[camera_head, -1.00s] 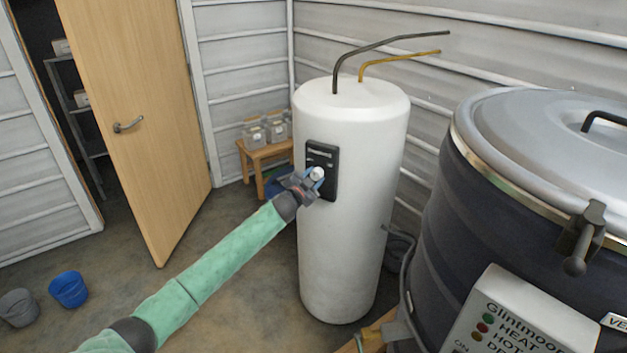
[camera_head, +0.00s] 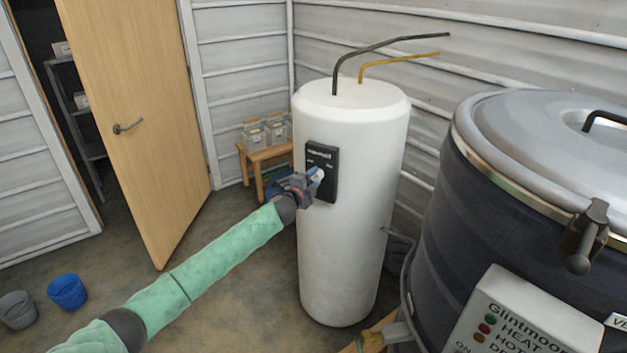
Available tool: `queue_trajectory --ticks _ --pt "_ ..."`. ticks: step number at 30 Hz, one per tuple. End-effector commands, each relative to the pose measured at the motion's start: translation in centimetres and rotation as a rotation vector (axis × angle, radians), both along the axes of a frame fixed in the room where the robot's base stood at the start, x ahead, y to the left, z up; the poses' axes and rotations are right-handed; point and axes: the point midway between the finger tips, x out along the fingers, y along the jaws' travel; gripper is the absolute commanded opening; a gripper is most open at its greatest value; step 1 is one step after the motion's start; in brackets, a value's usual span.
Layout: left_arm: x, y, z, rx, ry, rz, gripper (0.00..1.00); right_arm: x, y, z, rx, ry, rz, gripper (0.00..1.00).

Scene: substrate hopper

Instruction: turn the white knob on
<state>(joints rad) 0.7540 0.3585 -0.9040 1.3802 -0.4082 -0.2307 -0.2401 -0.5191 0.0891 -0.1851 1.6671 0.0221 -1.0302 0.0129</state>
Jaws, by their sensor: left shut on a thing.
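The white knob (camera_head: 317,174) is on a black control panel (camera_head: 324,158) on the front of a tall white cylindrical tank (camera_head: 345,250). My left gripper (camera_head: 312,182) reaches in from the left at the panel and is shut on the knob. Its fingers partly cover the knob, so the exact pointing of the knob is hard to read. My right gripper does not show.
A large dark vessel with a grey lid (camera_head: 540,125) and a labelled control box (camera_head: 525,315) stands close at the right. A half-open door (camera_head: 130,90) and two buckets (camera_head: 68,291) are at left.

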Motion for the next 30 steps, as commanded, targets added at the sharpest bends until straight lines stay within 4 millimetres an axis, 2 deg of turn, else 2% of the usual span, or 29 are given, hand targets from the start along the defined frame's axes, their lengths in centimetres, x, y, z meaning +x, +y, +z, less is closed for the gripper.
queue_trajectory --ticks 10,20,21,24,30 --pt "-0.1 -0.1 -0.2 0.053 -0.028 -0.001 0.14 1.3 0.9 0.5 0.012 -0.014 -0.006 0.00" --pt "-0.1 -0.1 -0.2 0.055 -0.028 -0.001 0.14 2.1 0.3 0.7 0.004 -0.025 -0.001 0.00" --pt "-0.1 -0.1 -0.2 0.055 -0.028 -0.001 0.41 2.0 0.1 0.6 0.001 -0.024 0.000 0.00" --pt "-0.1 -0.1 -0.2 0.055 -0.028 -0.001 0.59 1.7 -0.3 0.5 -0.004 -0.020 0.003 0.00" --pt "0.0 0.0 -0.1 0.054 -0.029 -0.001 0.59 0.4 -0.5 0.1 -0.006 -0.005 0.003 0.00"
